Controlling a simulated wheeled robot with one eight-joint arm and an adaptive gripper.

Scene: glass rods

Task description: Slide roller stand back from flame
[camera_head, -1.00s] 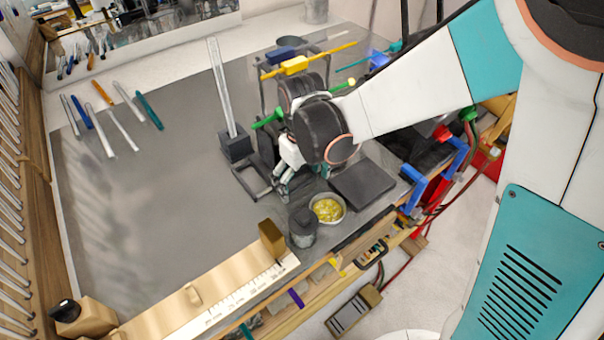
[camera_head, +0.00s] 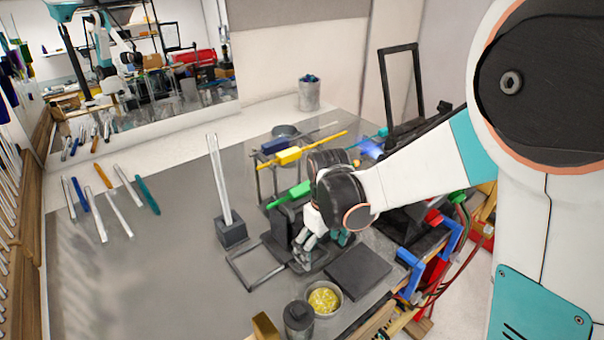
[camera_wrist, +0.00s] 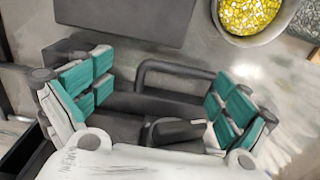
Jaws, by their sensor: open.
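The dark roller stand (camera_head: 258,266) is on the grey bench top, with an open loop frame at its left front; my gripper and wrist hide much of it. The blue flame (camera_head: 370,149) glows behind and right of my wrist. My gripper (camera_head: 322,241) points down over the right part of the stand. In the wrist view my gripper (camera_wrist: 160,97) is open, its teal pads wide apart, with a dark handle-like bar (camera_wrist: 175,75) and dark base between and beyond them. I cannot tell whether the pads touch it.
A dark square plate (camera_head: 358,272) and a bowl of yellow bits (camera_head: 323,299) lie close in front. A dark canister (camera_head: 298,318) stands beside the bowl. A clear rod stands in a block (camera_head: 231,232) at left. Coloured rods lie on a rack (camera_head: 290,156) behind.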

